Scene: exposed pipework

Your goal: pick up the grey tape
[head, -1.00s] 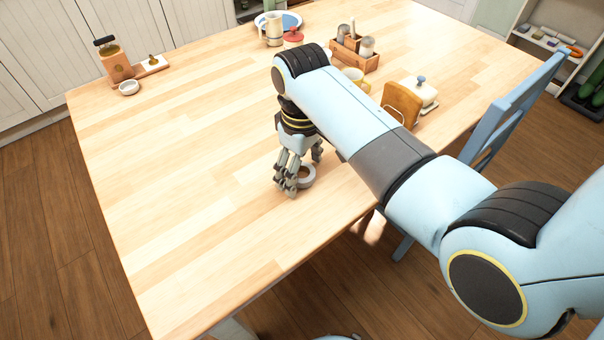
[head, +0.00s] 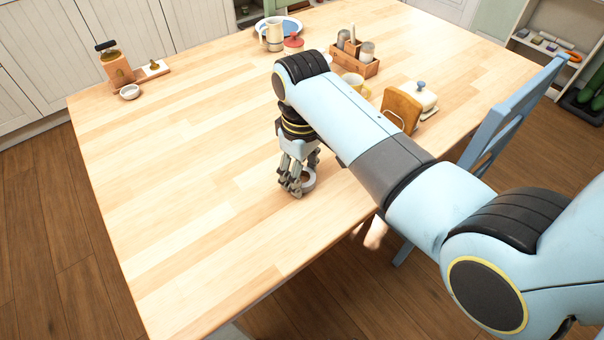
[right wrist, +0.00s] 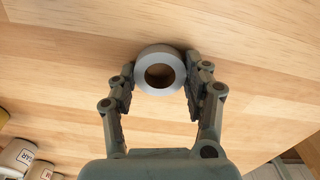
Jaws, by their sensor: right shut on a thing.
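The grey tape (head: 308,180) is a small ring lying on the wooden table near its front edge. In the right wrist view the tape (right wrist: 160,52) sits between the two fingers, with its brown inner core showing. My right gripper (head: 298,188) points down over the table, its fingers around the tape. In the right wrist view the gripper (right wrist: 158,85) is shut on the tape's two sides. The fingers hide part of the tape in the head view. My left gripper is not in view.
On the table (head: 180,220) stand a wooden caddy with shakers (head: 354,62), a yellow mug (head: 354,84), a brown napkin holder (head: 402,108) and a butter dish (head: 420,96). A blue chair (head: 505,115) is at the right edge.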

